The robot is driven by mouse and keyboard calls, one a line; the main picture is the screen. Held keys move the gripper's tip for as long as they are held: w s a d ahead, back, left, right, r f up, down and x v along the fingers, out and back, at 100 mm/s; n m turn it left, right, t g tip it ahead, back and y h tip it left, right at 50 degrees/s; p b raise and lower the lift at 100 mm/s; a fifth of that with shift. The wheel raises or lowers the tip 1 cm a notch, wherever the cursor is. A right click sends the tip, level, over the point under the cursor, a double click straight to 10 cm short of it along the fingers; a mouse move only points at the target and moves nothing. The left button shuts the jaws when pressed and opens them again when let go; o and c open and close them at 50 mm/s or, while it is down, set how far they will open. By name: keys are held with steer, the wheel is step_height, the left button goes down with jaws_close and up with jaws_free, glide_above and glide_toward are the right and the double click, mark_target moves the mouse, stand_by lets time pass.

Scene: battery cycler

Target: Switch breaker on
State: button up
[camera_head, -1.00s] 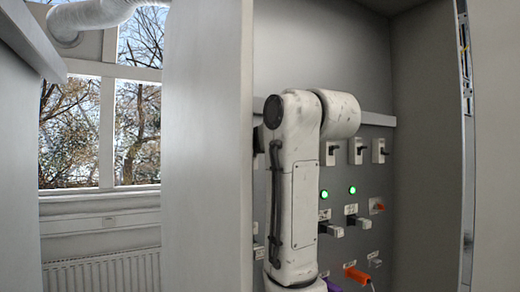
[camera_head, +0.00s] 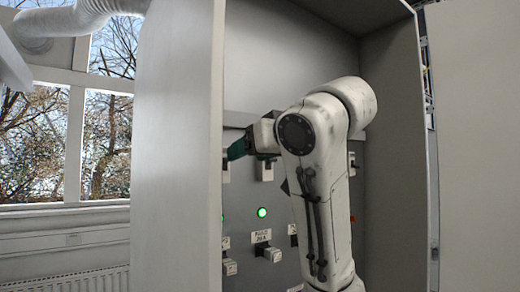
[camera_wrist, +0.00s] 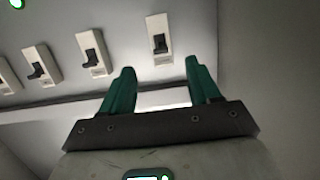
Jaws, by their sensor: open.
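Several breakers with black levers on pale plates sit in a row on the grey panel. In the wrist view, one breaker (camera_wrist: 159,40) lies just beyond the gap between the green fingertips of my gripper (camera_wrist: 160,67). My gripper is open and empty, apart from that breaker as far as I can tell. Other breakers (camera_wrist: 93,54) and (camera_wrist: 42,65) run to the left. In the head view, a green finger shows at the left of my arm, in front of the panel, near a breaker (camera_head: 265,169). My arm hides part of the row. Which breaker the task means is unclear.
Below the row, the panel has a lit green lamp (camera_head: 262,212) and a labelled connector (camera_head: 268,253). Cabinet side walls (camera_head: 178,150) stand left and right of the panel. A window (camera_head: 105,140) and a radiator are at the far left.

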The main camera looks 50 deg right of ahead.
steer(key=shift+v, duration=1.35)
